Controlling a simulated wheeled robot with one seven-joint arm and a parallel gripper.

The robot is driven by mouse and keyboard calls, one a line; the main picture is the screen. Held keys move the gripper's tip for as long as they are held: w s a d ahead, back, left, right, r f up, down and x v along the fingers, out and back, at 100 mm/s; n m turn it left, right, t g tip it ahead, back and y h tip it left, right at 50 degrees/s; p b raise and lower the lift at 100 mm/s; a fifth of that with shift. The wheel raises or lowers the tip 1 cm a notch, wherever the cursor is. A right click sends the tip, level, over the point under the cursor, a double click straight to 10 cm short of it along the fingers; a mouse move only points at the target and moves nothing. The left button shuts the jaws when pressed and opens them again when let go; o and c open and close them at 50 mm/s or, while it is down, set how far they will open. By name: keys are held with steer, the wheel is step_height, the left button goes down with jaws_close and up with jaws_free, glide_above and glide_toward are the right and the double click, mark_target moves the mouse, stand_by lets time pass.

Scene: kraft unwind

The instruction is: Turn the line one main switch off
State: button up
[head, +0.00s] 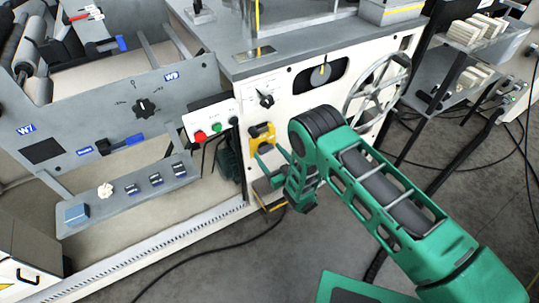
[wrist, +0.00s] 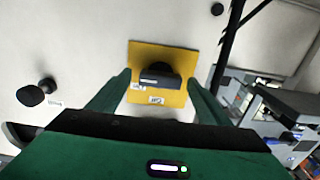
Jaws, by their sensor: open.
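A yellow plate (head: 262,131) with a black rotary handle sits on the white front panel of the machine. In the wrist view the plate (wrist: 177,53) faces me, with the black switch handle (wrist: 160,76) at its middle, its grip lying roughly level. Small white labels on the plate are too small to read. My gripper (head: 267,146) is open in front of the plate. In the wrist view my gripper (wrist: 158,79) has one finger on each side of the handle. A gap shows between each finger and the handle; I cannot tell how far off the panel the fingertips are.
A grey panel (head: 80,110) with a dial stands left. Cables cross the floor.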

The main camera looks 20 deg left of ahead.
steer(key=shift+c, duration=0.6)
steer(key=c, duration=0.9)
steer(key=shift+a, duration=0.1)
steer(key=n, duration=0.3)
steer(key=shift+d+n, duration=0.2)
steer(key=shift+n, duration=0.2)
steer(key=n, duration=1)
steer(key=shift+f, duration=0.1)
steer(key=shift+n, duration=2.1)
